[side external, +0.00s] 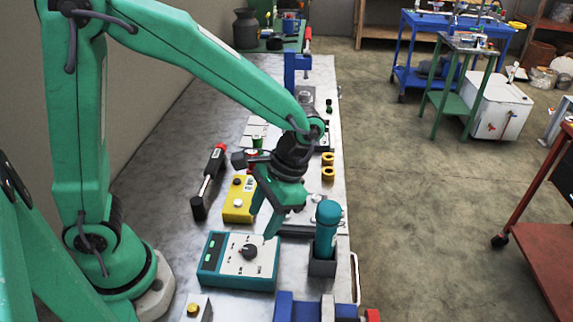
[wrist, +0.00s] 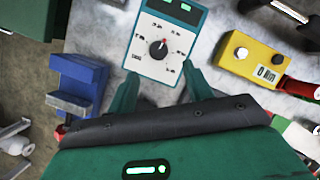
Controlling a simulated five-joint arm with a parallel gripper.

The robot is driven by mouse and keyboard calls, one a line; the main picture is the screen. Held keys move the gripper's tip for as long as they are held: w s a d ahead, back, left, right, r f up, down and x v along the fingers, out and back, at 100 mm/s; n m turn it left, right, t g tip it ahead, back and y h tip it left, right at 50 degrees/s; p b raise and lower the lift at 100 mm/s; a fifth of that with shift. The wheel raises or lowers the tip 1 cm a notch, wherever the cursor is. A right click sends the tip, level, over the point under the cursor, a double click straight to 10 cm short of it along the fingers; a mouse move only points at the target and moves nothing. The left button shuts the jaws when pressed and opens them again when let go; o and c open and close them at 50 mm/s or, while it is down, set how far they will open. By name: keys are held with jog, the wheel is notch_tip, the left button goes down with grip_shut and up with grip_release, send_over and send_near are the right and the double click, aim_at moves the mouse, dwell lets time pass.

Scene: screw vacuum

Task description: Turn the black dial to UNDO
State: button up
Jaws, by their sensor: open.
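The black dial (side external: 249,251) sits on the pale face of a teal control box (side external: 210,262) on the metal bench. In the wrist view the dial (wrist: 159,48) has a red pointer mark at its top, and the labels around it are too small to read. My gripper (side external: 271,222) is above the far side of the box, pointing down.
A yellow box (side external: 239,200) stands behind the teal box. A teal cylinder (side external: 327,228) stands upright in a dark holder to the right. A blue vise (side external: 300,308) is at the near edge. A dark screwdriver-like tool (side external: 208,182) lies at the left.

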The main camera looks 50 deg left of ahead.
aim_at(249, 249)
jog(key=s+m+t, duration=0.1)
jog(key=m, duration=0.5)
jog(key=m+t, duration=0.1)
jog(key=m, duration=0.4)
jog(key=s+a+m+t+h, duration=0.1)
jog(key=m, duration=0.5)
jog(key=shift+s+r+m, duration=0.25)
jog(key=shift+s+m, duration=0.05)
jog(key=shift+s, duration=0.05)
jog(key=m, duration=0.4)
jog(key=s+m+t, duration=0.1)
jog(key=m, duration=0.1)
jog(key=shift+a+h, duration=0.1)
jog(key=shift+h, duration=0.2)
jog(key=shift+w+f, duration=0.1)
jog(key=shift+f, duration=3.8)
jog(key=shift+c, duration=0.4)
